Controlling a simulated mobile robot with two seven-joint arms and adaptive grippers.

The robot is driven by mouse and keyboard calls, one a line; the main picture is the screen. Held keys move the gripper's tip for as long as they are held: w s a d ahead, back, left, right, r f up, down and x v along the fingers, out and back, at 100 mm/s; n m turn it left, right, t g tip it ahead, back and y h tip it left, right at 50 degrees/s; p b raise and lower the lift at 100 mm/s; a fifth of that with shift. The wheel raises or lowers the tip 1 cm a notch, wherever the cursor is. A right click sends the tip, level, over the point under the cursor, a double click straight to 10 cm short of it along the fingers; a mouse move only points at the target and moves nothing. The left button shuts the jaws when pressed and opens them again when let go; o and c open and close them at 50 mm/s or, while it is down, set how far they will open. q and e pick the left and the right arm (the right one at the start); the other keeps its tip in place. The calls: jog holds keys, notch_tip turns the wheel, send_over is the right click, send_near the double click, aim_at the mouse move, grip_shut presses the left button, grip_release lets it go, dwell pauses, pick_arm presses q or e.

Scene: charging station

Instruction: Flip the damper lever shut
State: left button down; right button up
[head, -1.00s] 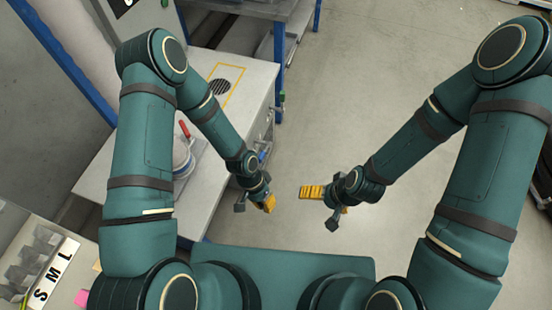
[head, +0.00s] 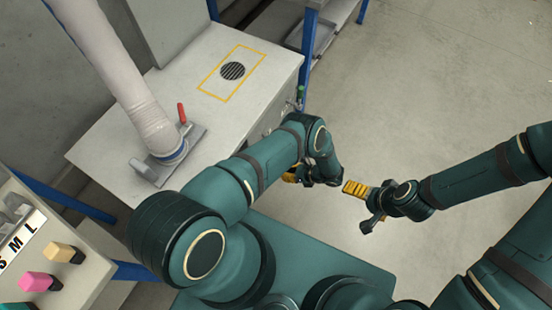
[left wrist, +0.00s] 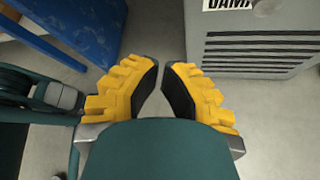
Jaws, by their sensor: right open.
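The damper lever has a red handle (head: 182,113) that stands up at the grey metal base plate (head: 195,133) of the white duct, on the light bench top. My left gripper (head: 291,175) is in front of the bench, to the right of and well away from the lever, and mostly hidden by its own arm. In the left wrist view its yellow fingers (left wrist: 161,75) stand apart with nothing between them. My right gripper (head: 356,190) is open and empty over the floor, farther right. The lever does not show in the left wrist view.
A white duct (head: 125,75) rises from the bench (head: 115,135). A yellow-framed round vent (head: 232,71) is on the bench top. A labelled cabinet with a slatted panel (left wrist: 265,50) shows in the left wrist view. Pink (head: 38,281) and tan (head: 60,253) blocks sit lower left.

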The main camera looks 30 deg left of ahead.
pick_arm(q)
jog(key=shift+w+y, duration=0.3)
jog(key=x, duration=1)
jog(key=shift+w+a+r+b, duration=0.1)
jog(key=shift+w+r, duration=0.15)
jog(key=shift+r, duration=0.35)
jog(key=shift+w+a+r+b, duration=0.1)
jog(key=shift+w+r, duration=0.15)
jog(key=shift+r, duration=0.35)
jog(key=shift+w+a+r+b, duration=0.1)
jog(key=shift+w+r, duration=0.1)
jog(key=shift+r, duration=0.4)
